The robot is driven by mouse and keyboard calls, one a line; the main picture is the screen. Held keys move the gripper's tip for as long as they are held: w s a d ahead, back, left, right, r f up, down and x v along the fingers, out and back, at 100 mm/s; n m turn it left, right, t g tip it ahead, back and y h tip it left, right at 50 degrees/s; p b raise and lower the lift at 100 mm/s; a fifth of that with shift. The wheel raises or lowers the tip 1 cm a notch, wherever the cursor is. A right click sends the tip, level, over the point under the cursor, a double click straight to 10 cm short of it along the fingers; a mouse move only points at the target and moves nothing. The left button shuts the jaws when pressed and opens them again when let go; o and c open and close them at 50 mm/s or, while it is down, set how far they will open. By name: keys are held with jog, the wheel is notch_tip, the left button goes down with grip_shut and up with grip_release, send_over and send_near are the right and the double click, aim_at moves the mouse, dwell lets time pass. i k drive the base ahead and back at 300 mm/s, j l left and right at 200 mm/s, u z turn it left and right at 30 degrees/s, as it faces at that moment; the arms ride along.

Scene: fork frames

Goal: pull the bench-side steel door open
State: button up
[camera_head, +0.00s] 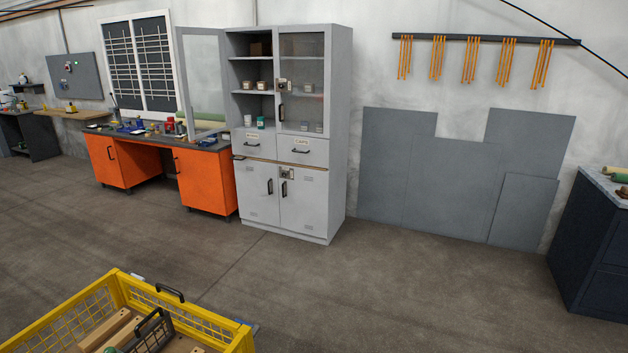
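A tall grey steel cabinet (341,140) stands against the back wall, right of the orange workbench. Its lower part has two steel doors side by side. The bench-side steel door (254,203) is the left one and looks shut, with a dark upright handle (270,186) near its right edge. The right steel door (305,208) also looks shut, with its own handle (284,189). A small metal latch (287,173) sits at its top left. My gripper is not in view.
The cabinet's upper left glass door (203,75) stands open toward the orange workbench (207,181). Two drawers (302,151) sit above the steel doors. A yellow mesh crate (118,285) holding wooden pieces is at the front left. Floor (270,275) between crate and cabinet is clear.

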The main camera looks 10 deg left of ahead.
aim_at(256, 182)
jog(key=i+j, duration=0.15)
jog(key=i, duration=0.45)
jog(key=i+j+z, duration=0.1)
jog(key=i, duration=0.45)
jog(key=i+z, duration=0.15)
jog(key=i, duration=1.2)
jog(key=i+j+u, duration=0.1)
jog(key=i+u, duration=0.6)
jog(key=u, duration=0.2)
jog(key=i+l+u, duration=0.15)
jog(key=i+u, duration=0.3)
jog(key=i+j+u, duration=0.2)
jog(key=i+u, duration=0.55)
jog(key=i+j+z, duration=0.25)
jog(key=i+z, duration=0.15)
jog(key=i+j+z, duration=0.75)
jog(key=j, duration=0.2)
jog(key=i+j+z, duration=0.4)
jog(key=j, duration=0.6)
jog(key=j+z, duration=0.45)
jog(key=j, duration=0.55)
jog(key=j+z, duration=0.4)
jog(key=j, duration=0.75)
